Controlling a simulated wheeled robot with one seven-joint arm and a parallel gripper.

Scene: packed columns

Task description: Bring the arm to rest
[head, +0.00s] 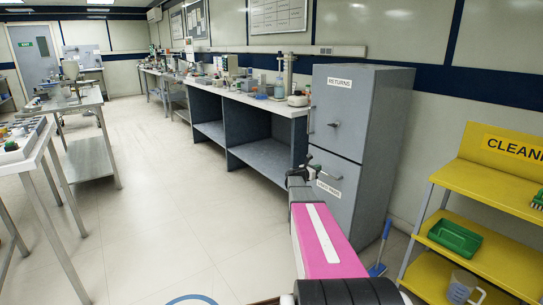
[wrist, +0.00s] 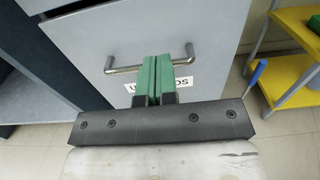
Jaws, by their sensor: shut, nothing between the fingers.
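My arm reaches forward toward a grey two-drawer cabinet (head: 360,128). My gripper (wrist: 154,80) is shut and empty, its two green fingers side by side in the wrist view. In that view the fingertips overlap the lower drawer's bar handle (wrist: 120,69); whether they touch it I cannot tell. The lower drawer front (wrist: 215,35) also shows there, with its label partly hidden behind the fingers. In the head view my gripper (head: 312,172) appears small before the lower drawer. The upper drawer (head: 340,115) is labelled RETURNS and looks closed.
A workbench (head: 262,104) with lab equipment runs left of the cabinet. A yellow shelf (head: 490,240) with a green tray (head: 455,237) and a jug (head: 463,287) stands at right. A blue-handled tool (head: 382,250) is between. The floor (head: 165,200) at left is clear.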

